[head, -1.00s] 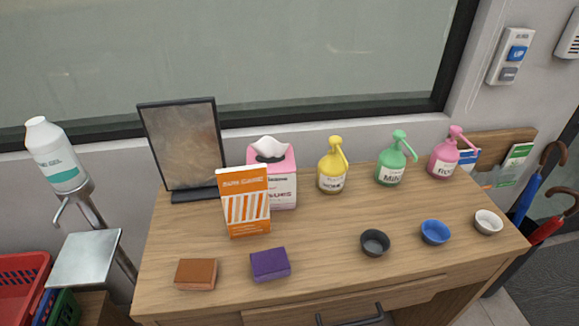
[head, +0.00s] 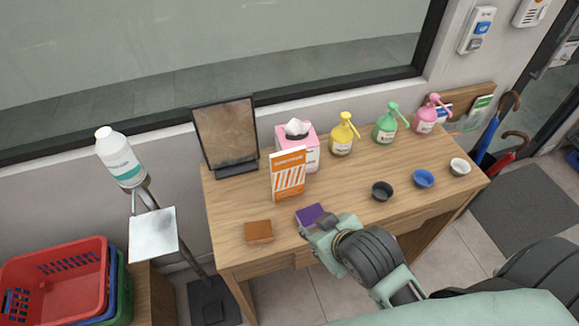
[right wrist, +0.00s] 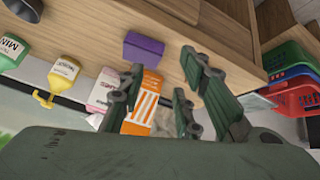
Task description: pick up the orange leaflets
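The orange leaflets (head: 287,175), a white-and-orange striped stack or holder, stand upright on the wooden counter in the head view, in front of the pink tissue box (head: 310,150). In the right wrist view the orange leaflets (right wrist: 146,100) show tilted, beyond and between my fingers. My right gripper (right wrist: 158,88) has its fingers spread apart with nothing between them. In the head view its pale green hand (head: 325,240) is at the counter's front edge, close to the purple box (head: 309,214) and apart from the leaflets. My left gripper is out of view.
A brown box (head: 258,231) lies left of the purple one. Black, blue and white bowls (head: 424,179) sit at the right. Yellow, green and pink pump bottles (head: 386,129) and a dark framed panel (head: 227,135) stand at the back.

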